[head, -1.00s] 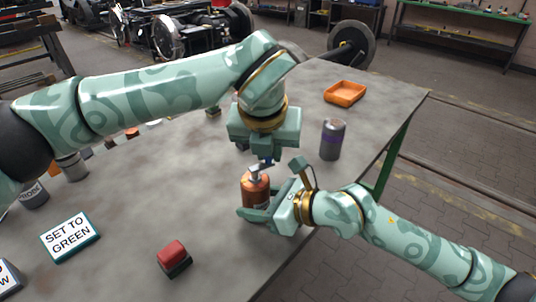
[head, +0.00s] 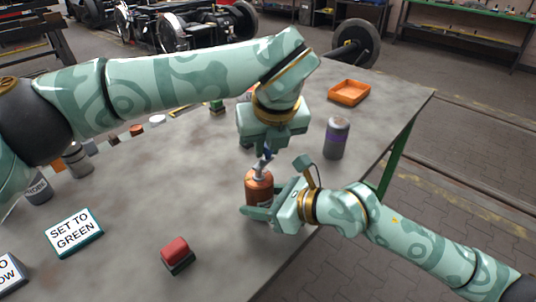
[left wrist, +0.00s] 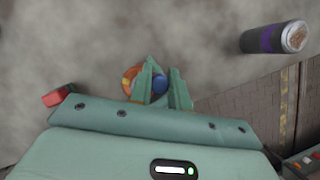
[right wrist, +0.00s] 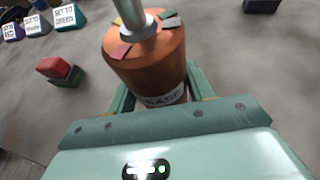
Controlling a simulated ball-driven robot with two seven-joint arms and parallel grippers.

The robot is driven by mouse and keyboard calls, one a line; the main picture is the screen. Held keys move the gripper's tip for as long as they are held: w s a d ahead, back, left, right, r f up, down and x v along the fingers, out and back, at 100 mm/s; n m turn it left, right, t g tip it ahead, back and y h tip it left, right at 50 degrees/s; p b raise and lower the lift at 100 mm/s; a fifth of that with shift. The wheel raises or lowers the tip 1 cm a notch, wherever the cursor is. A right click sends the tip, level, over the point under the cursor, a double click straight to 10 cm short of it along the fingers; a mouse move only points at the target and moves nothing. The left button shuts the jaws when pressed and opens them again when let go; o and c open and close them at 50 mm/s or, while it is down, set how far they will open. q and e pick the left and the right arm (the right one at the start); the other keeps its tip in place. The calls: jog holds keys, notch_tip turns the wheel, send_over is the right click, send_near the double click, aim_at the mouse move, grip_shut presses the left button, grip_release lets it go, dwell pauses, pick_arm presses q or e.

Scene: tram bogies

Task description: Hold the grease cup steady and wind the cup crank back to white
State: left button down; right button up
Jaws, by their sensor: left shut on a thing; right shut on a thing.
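The grease cup (head: 258,186) is a copper-coloured can standing upright on the table near its right edge. My right gripper (head: 257,211) is shut around its lower body; in the right wrist view the cup (right wrist: 148,68) sits between the fingers, its label partly hidden. Its top carries coloured patches, among them a white one (right wrist: 172,21), around the metal crank post (right wrist: 137,18). The crank (head: 260,168) has a blue knob, and my left gripper (head: 268,153) is shut on it from above. The left wrist view shows the knob (left wrist: 160,84) at the fingertips. Which patch the crank points at is unclear.
A grey can with a purple band (head: 337,138) and an orange tray (head: 349,92) stand behind and right. A red-topped block (head: 177,254) and a "SET TO GREEN" sign (head: 73,232) lie front left. Table between them is clear.

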pick_arm(q)
jog(key=c, duration=1.2)
grip_release()
jog(key=shift+c, duration=0.2)
pick_arm(e)
jog(key=shift+d, duration=0.1)
pick_arm(q)
jog(key=v, duration=1.2)
jog(key=shift+f, duration=0.1)
pick_arm(e)
jog(key=o, duration=1.1)
